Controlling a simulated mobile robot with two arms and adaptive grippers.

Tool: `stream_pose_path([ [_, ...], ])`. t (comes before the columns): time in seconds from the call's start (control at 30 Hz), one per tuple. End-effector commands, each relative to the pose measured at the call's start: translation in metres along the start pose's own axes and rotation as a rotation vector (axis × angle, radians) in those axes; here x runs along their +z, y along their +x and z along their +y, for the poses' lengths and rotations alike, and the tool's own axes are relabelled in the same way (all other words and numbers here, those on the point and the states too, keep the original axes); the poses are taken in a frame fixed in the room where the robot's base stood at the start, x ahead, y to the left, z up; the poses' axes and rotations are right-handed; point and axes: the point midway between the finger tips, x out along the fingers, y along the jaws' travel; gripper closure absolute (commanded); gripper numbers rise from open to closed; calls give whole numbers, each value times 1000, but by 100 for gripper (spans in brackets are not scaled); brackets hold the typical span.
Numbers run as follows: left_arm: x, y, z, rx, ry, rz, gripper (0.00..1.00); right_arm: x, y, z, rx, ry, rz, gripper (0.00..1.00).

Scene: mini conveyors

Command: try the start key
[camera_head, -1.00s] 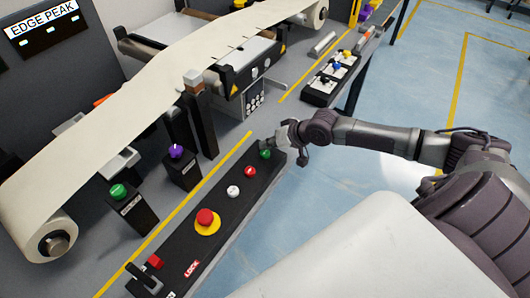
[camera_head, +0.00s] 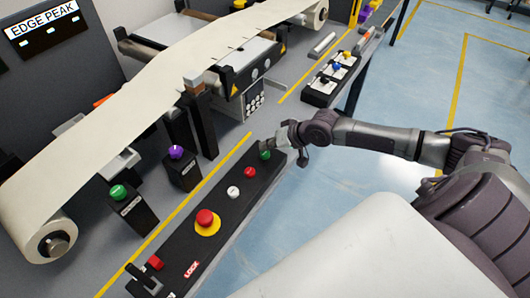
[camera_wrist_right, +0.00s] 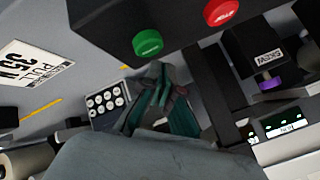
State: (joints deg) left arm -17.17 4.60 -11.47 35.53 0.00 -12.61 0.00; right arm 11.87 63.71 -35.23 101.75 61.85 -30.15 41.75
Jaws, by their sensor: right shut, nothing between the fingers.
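A long black control panel (camera_head: 222,208) runs along the front edge of the machine. A green button (camera_head: 265,154) is at its far end, followed by a red button (camera_head: 250,172) and a white button (camera_head: 233,190). I cannot read a label that marks any of them as the start key. My right gripper (camera_head: 281,138) is shut and empty, close to the green button at the panel's far end. In the right wrist view, the closed fingers (camera_wrist_right: 166,92) appear just below the green button (camera_wrist_right: 147,42), apart from it in the picture; the red button (camera_wrist_right: 221,12) is beside it. My left gripper is out of view.
Green-knob (camera_head: 118,191) and purple-knob (camera_head: 176,152) boxes stand left. A white web (camera_head: 130,98) crosses the machine. Open floor (camera_head: 350,185) lies right.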

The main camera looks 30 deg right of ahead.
Motion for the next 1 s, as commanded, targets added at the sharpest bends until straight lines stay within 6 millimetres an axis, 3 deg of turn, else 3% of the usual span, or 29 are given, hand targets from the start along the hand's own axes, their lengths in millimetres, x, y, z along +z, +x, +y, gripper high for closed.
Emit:
stream_pose_path([
  [1.0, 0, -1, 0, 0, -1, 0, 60, 6, 8, 6, 0, 0, 0, 100],
])
